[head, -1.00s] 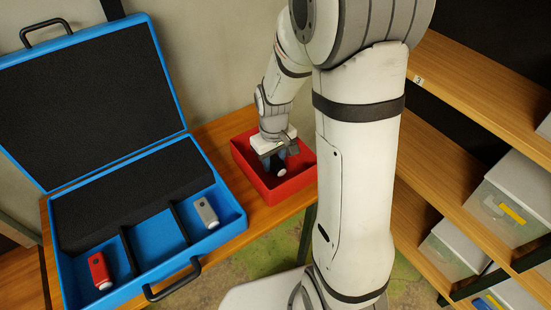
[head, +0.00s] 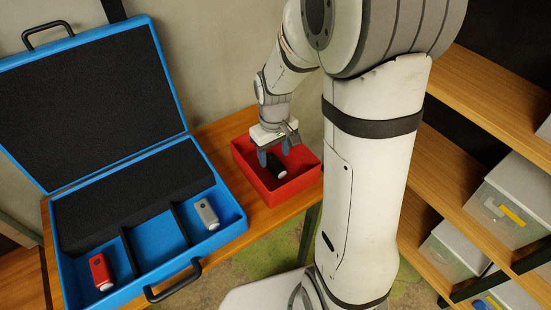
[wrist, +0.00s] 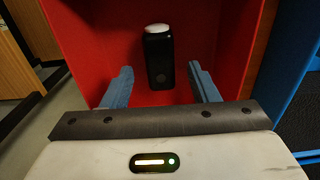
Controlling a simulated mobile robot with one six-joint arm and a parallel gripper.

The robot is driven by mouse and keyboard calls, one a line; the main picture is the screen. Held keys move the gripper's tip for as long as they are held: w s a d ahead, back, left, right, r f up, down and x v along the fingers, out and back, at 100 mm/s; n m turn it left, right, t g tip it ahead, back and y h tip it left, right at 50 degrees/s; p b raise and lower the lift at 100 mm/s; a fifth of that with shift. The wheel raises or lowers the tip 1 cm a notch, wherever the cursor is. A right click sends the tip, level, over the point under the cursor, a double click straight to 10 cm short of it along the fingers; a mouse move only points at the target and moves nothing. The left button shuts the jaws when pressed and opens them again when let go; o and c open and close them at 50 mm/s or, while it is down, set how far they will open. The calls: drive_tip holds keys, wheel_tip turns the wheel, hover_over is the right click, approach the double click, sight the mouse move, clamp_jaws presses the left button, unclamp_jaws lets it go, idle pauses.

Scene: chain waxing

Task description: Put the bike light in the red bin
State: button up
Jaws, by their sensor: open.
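The bike light, a black block with a white lens end, lies in the red bin; it shows in the wrist view (wrist: 159,58) and in the head view (head: 276,166). The red bin (head: 283,194) stands on the wooden table, and its red inner wall fills much of the wrist view (wrist: 90,40). My gripper (head: 276,154) is over the bin. In the wrist view its blue fingers (wrist: 162,86) are spread wide, with the light between and beyond them, touching neither.
An open blue case (head: 236,226) with black foam stands left of the bin. It holds a red light (head: 101,272) and a grey light (head: 207,214), with an empty middle compartment. Wooden shelves (head: 470,150) with clear boxes (head: 515,198) are at the right.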

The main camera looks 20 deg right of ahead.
sight(274, 161)
wheel_tip(274, 161, up, 7)
drive_tip(key=s+r+m+t, duration=0.2)
drive_tip(key=s+r, duration=0.4)
drive_tip(key=s, duration=0.7)
drive_tip(key=shift+s+d+m, duration=0.2)
drive_tip(key=shift+s+m, duration=0.15)
drive_tip(key=shift+m, duration=0.45)
drive_tip(key=shift+s+r+t+p, duration=0.1)
drive_tip(key=shift+r+t+p, duration=0.2)
drive_tip(key=shift+r+p, duration=0.75)
drive_tip(key=shift+f, duration=0.1)
